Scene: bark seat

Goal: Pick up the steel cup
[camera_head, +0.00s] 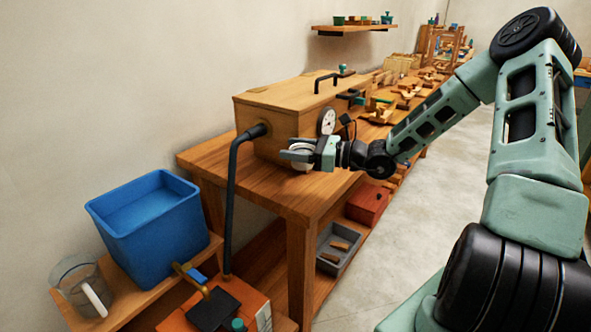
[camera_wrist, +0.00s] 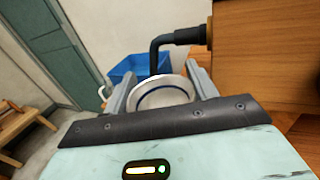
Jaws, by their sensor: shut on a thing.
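The steel cup (camera_wrist: 161,93) is a round, shiny metal vessel seen from above in the wrist view, with a dark ring inside its rim. My gripper (camera_wrist: 161,85) has one finger on each side of the cup and is shut on it. In the head view, the cup (camera_head: 300,154) shows as a pale round shape between the fingers of my gripper (camera_head: 294,155), at the near end of the wooden bench. My gripper hides part of it. I cannot tell whether the cup's base touches the bench top.
A wooden box (camera_head: 300,100) with a gauge and a black hose (camera_head: 232,190) stands close behind the cup. A blue tub (camera_head: 150,225) and a clear jug (camera_head: 80,285) sit lower left. The wooden bench (camera_head: 215,160) has bare top at its near corner.

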